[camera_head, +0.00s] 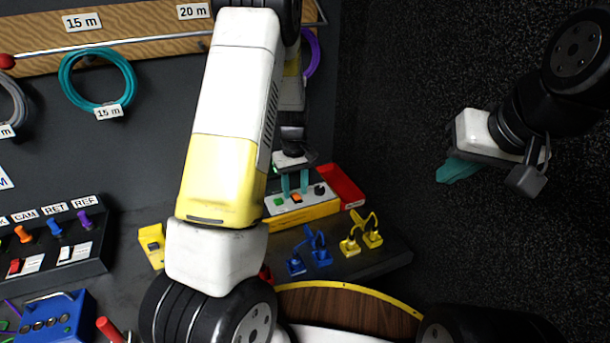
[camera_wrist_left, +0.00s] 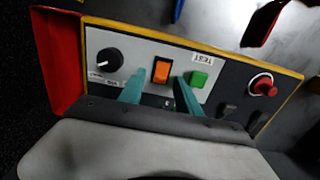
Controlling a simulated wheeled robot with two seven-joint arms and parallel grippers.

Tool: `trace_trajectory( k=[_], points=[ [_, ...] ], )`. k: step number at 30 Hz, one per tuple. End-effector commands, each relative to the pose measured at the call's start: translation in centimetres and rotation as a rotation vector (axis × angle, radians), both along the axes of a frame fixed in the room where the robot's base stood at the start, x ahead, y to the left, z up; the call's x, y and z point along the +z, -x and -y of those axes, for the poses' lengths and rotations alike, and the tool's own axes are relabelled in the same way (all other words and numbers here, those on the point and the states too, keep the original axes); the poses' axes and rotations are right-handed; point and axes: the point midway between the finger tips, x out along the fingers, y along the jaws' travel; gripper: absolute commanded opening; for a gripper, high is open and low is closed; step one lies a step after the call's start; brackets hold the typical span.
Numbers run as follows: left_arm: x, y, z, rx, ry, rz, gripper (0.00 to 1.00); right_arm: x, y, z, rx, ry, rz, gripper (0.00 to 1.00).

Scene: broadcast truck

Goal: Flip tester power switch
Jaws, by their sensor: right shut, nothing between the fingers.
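The tester (camera_head: 309,210) is a yellow-edged box with a light panel, below and right of my left forearm in the head view. In the left wrist view its panel (camera_wrist_left: 138,50) carries an orange rocker switch (camera_wrist_left: 161,70), between a black knob (camera_wrist_left: 107,62) and a green button (camera_wrist_left: 198,79). My left gripper (camera_head: 294,188) is over the panel with its teal fingers apart and empty. In the left wrist view the fingertips (camera_wrist_left: 157,84) flank the lower part of the orange switch; contact cannot be told. My right gripper (camera_head: 450,174) is shut and empty, off to the right.
A red tray (camera_head: 342,184) adjoins the tester. Blue connectors (camera_head: 310,250) and yellow connectors (camera_head: 362,235) stand on a dark block in front. A red knob (camera_wrist_left: 263,84) sits beside the panel. A patch panel (camera_head: 50,245) is at left. The right side is free.

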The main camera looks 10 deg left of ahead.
Motion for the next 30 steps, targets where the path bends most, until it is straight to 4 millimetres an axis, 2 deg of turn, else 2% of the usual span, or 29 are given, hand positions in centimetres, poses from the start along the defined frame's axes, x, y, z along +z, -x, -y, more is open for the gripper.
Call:
trace_trajectory(
  k=[7,13,20,30],
  points=[
    [-0.06,0.00,0.02,0.000,0.001,0.001,0.38,0.00,0.00,0.00,0.000,0.000,0.000,0.00],
    [-0.04,-0.02,0.02,-0.001,0.001,0.001,0.00,0.00,0.00,0.00,0.000,0.000,0.000,0.00],
    [-0.02,0.04,0.11,-0.002,-0.007,0.010,0.00,0.00,0.00,0.00,0.000,0.000,0.000,0.00],
    [0.02,0.68,0.63,-0.007,-0.132,0.190,0.00,0.00,0.00,0.00,0.000,0.000,0.000,0.00]
  ],
)
